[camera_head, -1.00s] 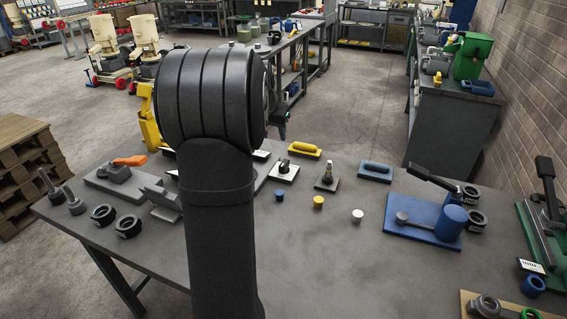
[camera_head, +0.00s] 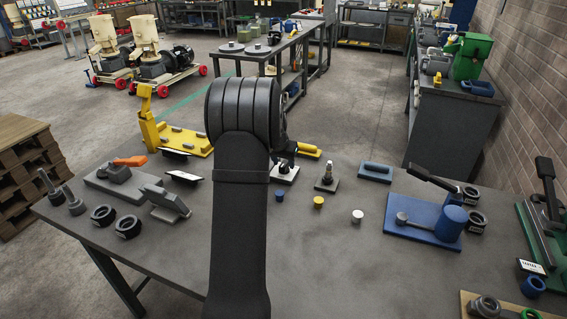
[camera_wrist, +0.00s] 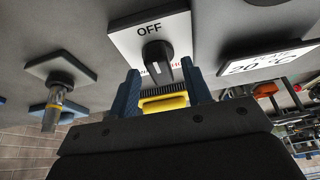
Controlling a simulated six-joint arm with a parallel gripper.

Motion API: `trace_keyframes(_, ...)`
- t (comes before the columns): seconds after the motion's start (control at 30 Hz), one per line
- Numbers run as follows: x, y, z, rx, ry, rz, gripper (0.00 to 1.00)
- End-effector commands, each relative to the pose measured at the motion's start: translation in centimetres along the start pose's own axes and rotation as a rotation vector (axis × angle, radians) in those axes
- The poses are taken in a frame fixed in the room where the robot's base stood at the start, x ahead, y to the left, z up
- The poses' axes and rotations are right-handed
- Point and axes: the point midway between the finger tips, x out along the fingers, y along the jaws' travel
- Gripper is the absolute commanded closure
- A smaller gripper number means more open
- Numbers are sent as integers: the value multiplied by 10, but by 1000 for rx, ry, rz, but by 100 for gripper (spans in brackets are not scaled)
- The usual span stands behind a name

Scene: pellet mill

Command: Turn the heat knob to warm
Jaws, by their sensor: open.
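The heat knob (camera_wrist: 158,62) is black and stands on a white plate (camera_wrist: 125,42) marked OFF on the upper edge in the wrist view. Dark and red lettering below the knob is mostly hidden, so I cannot read it all. My gripper (camera_wrist: 160,70) is open, with one blue finger on each side of the knob's lower end; I cannot tell whether they touch it. In the head view the knob plate (camera_head: 285,175) lies on the table, with my arm's end just above and partly over the knob.
A display (camera_wrist: 268,60) reading 20 °C sits right of the plate in the wrist view. A post on a dark base (camera_head: 326,182) stands close to the right of the knob. Blue, yellow and white buttons (camera_head: 318,202) are in front. A yellow fixture (camera_head: 185,140) is at the left.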

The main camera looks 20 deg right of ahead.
Motion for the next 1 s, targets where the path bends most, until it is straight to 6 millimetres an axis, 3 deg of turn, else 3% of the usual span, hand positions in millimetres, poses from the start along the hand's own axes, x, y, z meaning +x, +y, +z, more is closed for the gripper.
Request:
trace_keyframes(0.37, 8, 0, 0, 0, 1, 0, 55)
trace_keyframes(0.4, 8, 0, 0, 0, 1, 0, 57)
trace_keyframes(0.63, 8, 0, 0, 0, 1, 0, 100)
trace_keyframes(1.0, 8, 1, 0, -54, 0, -22, 100)
